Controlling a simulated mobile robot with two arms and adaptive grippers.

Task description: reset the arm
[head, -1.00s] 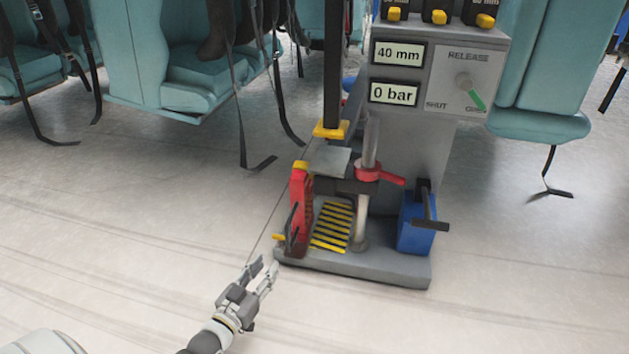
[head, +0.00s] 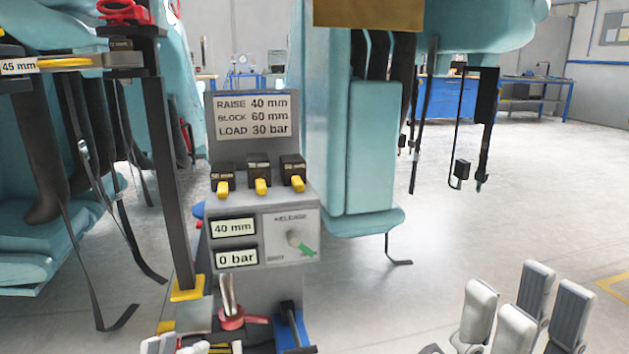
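Only the pale fingertips of my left gripper (head: 174,345) show at the bottom edge in the head view, in front of the lower part of the grey jack stand. The rest of it is cut off, so I cannot tell its opening. My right gripper (head: 524,305) is large at the bottom right, fingers pointing up, with a gap between its finger pairs and nothing between them. It is over bare floor, apart from the stand.
The stand's grey control panel (head: 292,239) reads 40 mm and 0 bar; its green-tipped lever points lower right. A red handle (head: 240,318) is below. Teal seats (head: 373,150) with hanging straps flank the stand. Floor (head: 440,255) at the right is clear.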

